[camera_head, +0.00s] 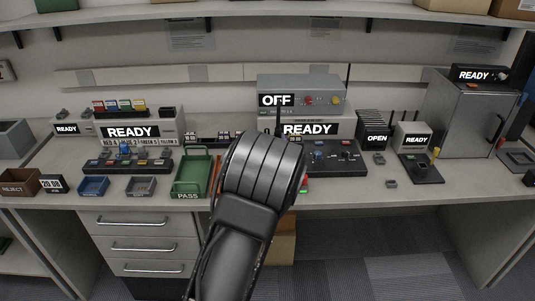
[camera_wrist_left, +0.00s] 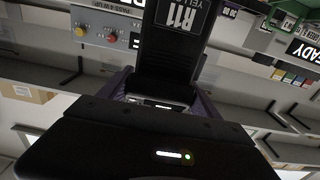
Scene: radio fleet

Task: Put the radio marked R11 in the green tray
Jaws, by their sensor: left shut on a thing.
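The radio marked R11 (camera_wrist_left: 170,52) is a black box with a white R11 label and part of a second line reading "YEL". It fills the upper middle of the left wrist view. My left gripper (camera_wrist_left: 161,92) is shut on it, with dark fingers on both sides. In the head view my left arm covers the gripper and most of the radio; a thin black antenna shows above the arm. The green tray (camera_head: 193,190), marked PASS, stands on the bench just left of my arm. My right gripper is in neither view.
A grey bin (camera_head: 141,187), a blue bin (camera_head: 93,186) and a brown REJECT bin (camera_head: 20,182) stand left of the green tray. A grey console marked OFF (camera_head: 325,92) is behind my arm. A shelf (camera_head: 215,10) runs above. The bench front at right is mostly clear.

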